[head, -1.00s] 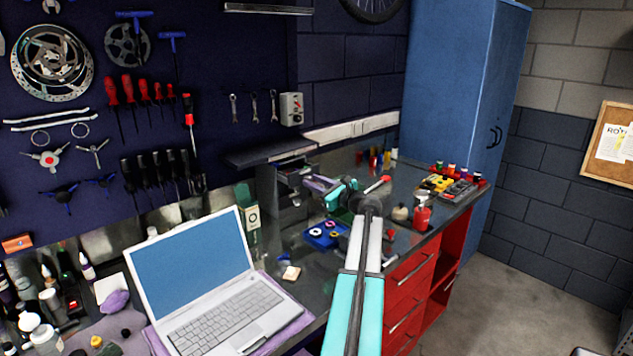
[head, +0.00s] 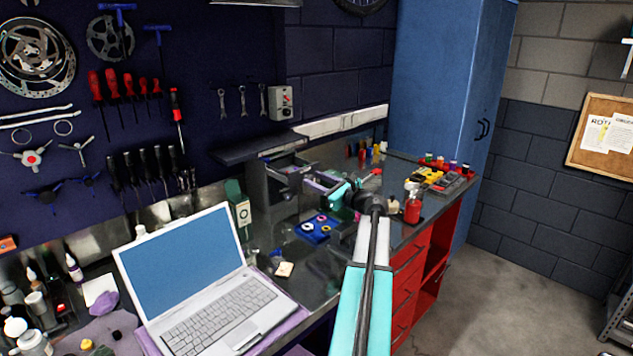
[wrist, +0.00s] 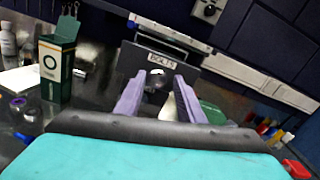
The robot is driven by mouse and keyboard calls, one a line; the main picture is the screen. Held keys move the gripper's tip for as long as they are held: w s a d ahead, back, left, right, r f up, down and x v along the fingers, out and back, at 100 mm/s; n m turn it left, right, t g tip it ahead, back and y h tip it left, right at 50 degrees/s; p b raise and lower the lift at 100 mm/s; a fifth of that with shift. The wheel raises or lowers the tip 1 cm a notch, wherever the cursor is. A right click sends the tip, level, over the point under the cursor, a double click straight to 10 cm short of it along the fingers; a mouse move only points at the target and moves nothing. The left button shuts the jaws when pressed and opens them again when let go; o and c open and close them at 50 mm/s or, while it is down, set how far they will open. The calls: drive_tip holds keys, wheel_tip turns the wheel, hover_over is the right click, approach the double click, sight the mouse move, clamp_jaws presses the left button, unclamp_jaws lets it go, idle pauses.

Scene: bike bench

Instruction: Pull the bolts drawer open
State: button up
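The bolts drawer (wrist: 138,60) shows in the wrist view as a dark front with a "BOLTS" label and a round knob (wrist: 157,82). In the head view the small grey cabinet (head: 262,198) has an upper drawer (head: 287,166) standing partly out, its inside visible from above. My gripper (wrist: 160,78) has its two purple fingers apart, one on each side of the knob. Gaps show between fingers and knob, so I see no clear grip. In the head view my gripper (head: 319,181) is just right of the drawer front; contact there is too small to tell.
A dark shelf (head: 258,146) is above the cabinet. A blue tray (head: 316,229) with small rings lies on the bench below my gripper. A green box (head: 240,210) and an open laptop (head: 185,262) stand to the left. A red bottle (head: 412,206) stands right of my arm.

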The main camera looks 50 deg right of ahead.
drive_tip(key=shift+o, duration=0.8)
drive_tip(key=shift+w+a, duration=0.15)
drive_tip(key=shift+f, duration=0.1)
drive_tip(key=s+a+b, duration=0.2)
drive_tip(key=s+b, duration=0.1)
drive_tip(key=s, duration=1)
drive_tip(key=shift+s+a, duration=0.15)
drive_tip(key=shift+s, duration=0.2)
